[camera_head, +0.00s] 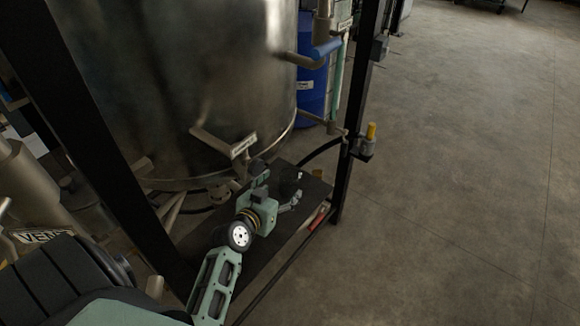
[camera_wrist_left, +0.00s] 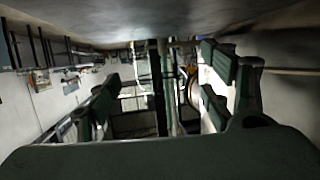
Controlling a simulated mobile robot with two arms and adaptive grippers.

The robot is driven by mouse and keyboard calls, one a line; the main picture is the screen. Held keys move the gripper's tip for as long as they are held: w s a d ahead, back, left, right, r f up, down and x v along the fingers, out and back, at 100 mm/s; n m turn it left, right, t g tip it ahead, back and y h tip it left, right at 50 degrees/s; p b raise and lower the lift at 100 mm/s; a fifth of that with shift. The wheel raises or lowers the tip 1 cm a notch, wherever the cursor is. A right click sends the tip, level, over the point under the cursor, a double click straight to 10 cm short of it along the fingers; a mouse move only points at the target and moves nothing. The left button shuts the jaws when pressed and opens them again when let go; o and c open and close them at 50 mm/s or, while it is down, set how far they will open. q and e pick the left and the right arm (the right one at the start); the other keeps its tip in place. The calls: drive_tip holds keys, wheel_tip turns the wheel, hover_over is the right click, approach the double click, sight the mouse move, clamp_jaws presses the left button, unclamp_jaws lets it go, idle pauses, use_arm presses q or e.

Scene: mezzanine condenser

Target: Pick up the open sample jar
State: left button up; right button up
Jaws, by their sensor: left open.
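My left gripper (camera_head: 279,187) is over the black shelf (camera_head: 313,190) at the foot of the steel tank in the head view. Its two fingers stand wide apart in the left wrist view (camera_wrist_left: 160,88), with nothing held between them. A small dark shape with a pale spot (camera_head: 298,177) is close by the gripper on the shelf side. It is too dark and small to tell whether it is the open sample jar. No jar can be made out between the fingers in the wrist view. My right gripper is not in view.
The large steel tank (camera_head: 175,85) rises behind the shelf. Black frame posts (camera_head: 358,110) stand on both sides of my left arm. A valve handle with a label (camera_head: 225,143) juts out above the shelf. A blue drum (camera_head: 313,85) stands behind. Floor on the right is clear.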

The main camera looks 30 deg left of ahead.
sight(285, 184)
use_arm(q)
drive_tip(key=shift+w+a, duration=0.25)
drive_tip(key=shift+w, duration=0.3)
drive_tip(key=shift+d+r, duration=0.2)
drive_tip(key=shift+d, duration=0.05)
drive_tip(key=shift+w+d+r+p, duration=0.2)
drive_tip(key=shift+w+d+p, duration=0.05)
drive_tip(key=shift+w+p, duration=0.3)
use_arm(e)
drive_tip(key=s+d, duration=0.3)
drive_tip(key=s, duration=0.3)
use_arm(q)
drive_tip(key=x, duration=0.3)
drive_tip(key=shift+a+f, duration=0.25)
drive_tip(key=shift+w+f, duration=0.2)
drive_tip(key=shift+w, duration=0.3)
drive_tip(key=c, duration=0.6)
drive_tip(key=shift+c, duration=0.9)
drive_tip(key=c, duration=0.6)
drive_tip(key=shift+r, duration=0.15)
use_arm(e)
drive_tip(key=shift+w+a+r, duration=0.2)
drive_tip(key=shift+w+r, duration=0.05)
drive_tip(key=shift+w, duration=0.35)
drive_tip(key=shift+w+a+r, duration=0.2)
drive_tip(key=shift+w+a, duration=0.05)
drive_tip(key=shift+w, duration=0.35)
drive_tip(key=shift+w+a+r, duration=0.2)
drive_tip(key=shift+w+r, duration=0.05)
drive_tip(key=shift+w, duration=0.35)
